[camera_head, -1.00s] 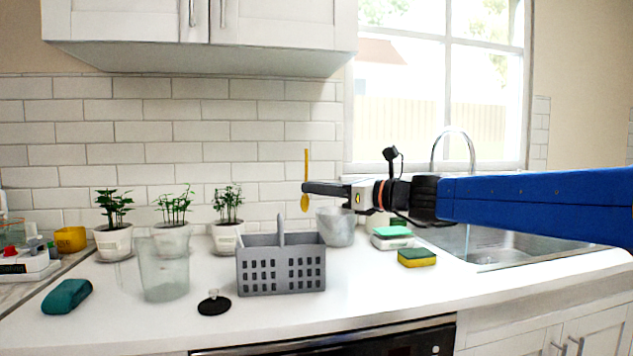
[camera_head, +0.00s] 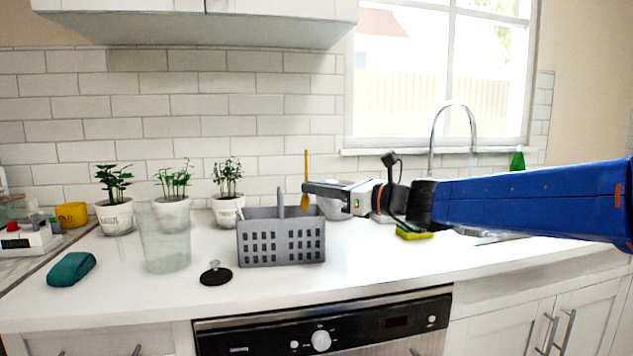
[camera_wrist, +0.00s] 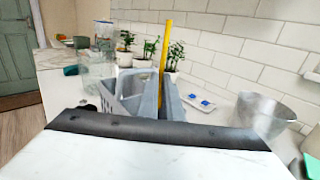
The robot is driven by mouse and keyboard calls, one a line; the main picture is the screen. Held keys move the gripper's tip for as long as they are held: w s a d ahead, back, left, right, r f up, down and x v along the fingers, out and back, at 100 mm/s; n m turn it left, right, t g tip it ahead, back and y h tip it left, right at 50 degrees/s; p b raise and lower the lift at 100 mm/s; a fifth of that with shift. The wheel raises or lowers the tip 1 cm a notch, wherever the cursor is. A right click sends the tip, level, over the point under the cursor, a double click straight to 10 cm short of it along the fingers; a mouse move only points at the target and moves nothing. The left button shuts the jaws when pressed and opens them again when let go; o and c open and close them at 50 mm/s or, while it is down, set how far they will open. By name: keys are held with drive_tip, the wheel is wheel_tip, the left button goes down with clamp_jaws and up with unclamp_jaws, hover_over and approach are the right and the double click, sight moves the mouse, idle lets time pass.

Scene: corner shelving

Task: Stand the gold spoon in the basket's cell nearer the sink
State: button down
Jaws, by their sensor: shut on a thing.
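The gold spoon (camera_head: 306,165) hangs upright, bowl down, with its handle standing above my gripper (camera_head: 307,188). My gripper is shut on the spoon. The grey basket (camera_head: 281,243) stands on the counter, with a raised middle handle. The spoon is by its right end, toward the sink (camera_head: 490,240), and its bowl is near rim height. In the wrist view, the spoon handle (camera_wrist: 165,45) rises in front of the basket (camera_wrist: 133,92), behind my dark gripper finger (camera_wrist: 158,130). The finger hides the spoon's lower part there. I cannot tell if the bowl is inside the cell.
A clear glass (camera_head: 165,242), a black disc with a knob (camera_head: 215,275) and a teal object (camera_head: 71,268) are left of the basket. Potted plants (camera_head: 172,212) line the wall. A sponge (camera_head: 413,234) and a translucent bowl (camera_wrist: 262,113) are on the sink side.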

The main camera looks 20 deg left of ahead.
sight(305, 200)
drive_tip(key=shift+f, duration=1.6)
drive_tip(key=c, duration=1.9)
unclamp_jaws()
drive_tip(key=shift+o, duration=0.2)
drive_tip(key=shift+d, duration=0.1)
drive_tip(key=v, duration=1.7)
drive_tip(key=shift+d+f, duration=0.1)
drive_tip(key=shift+f, duration=0.05)
